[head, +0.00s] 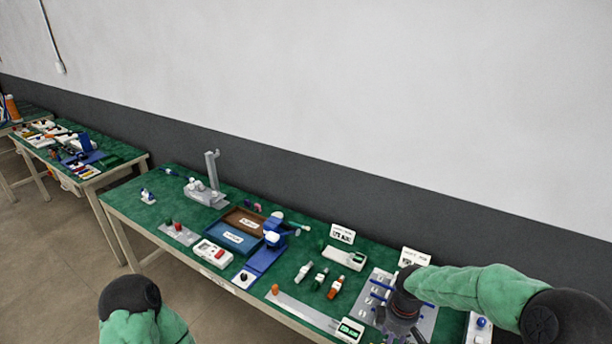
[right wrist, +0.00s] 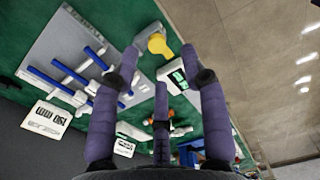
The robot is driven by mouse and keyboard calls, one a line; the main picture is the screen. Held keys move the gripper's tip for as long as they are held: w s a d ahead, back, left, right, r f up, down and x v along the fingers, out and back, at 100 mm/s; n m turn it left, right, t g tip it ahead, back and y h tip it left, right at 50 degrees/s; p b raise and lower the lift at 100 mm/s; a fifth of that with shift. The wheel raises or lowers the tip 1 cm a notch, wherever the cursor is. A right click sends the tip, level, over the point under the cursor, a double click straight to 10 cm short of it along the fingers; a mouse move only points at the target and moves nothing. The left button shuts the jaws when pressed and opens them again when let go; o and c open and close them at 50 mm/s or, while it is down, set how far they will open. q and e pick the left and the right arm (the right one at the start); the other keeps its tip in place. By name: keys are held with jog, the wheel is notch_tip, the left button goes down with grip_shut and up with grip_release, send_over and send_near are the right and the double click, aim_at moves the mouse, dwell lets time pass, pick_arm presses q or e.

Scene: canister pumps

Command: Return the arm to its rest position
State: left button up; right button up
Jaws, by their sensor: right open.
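My right arm comes in from the right in the head view, in a green sleeve, and bends down over the right end of the green workbench (head: 222,288). My right gripper (head: 402,318) is above a grey plate (head: 372,290) with blue rods, partly covering it. In the right wrist view my right gripper (right wrist: 160,72) has its purple fingers spread with nothing between them.
Small coloured bottles (head: 335,287) and a small display (head: 349,330) stand left of the gripper. A white card (head: 415,257) stands behind the plate. A blue stand (head: 268,254) and a brown tray (head: 243,221) are farther left. The wall runs behind the bench.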

jog(key=s+a+f+m+y, duration=0.1)
jog(key=s+a+f+m, duration=0.25)
jog(key=f, duration=0.25)
jog(key=s+a+f+m+y, duration=0.2)
jog(key=s+a+f, duration=0.1)
jog(key=a+f, duration=0.25)
jog(key=s+a+f+m, duration=0.4)
jog(key=s+f+m, duration=0.4)
jog(key=s, duration=0.4)
jog(key=shift+a+f+y, duration=0.15)
jog(key=shift+f+y, duration=0.15)
jog(key=shift+f, duration=0.45)
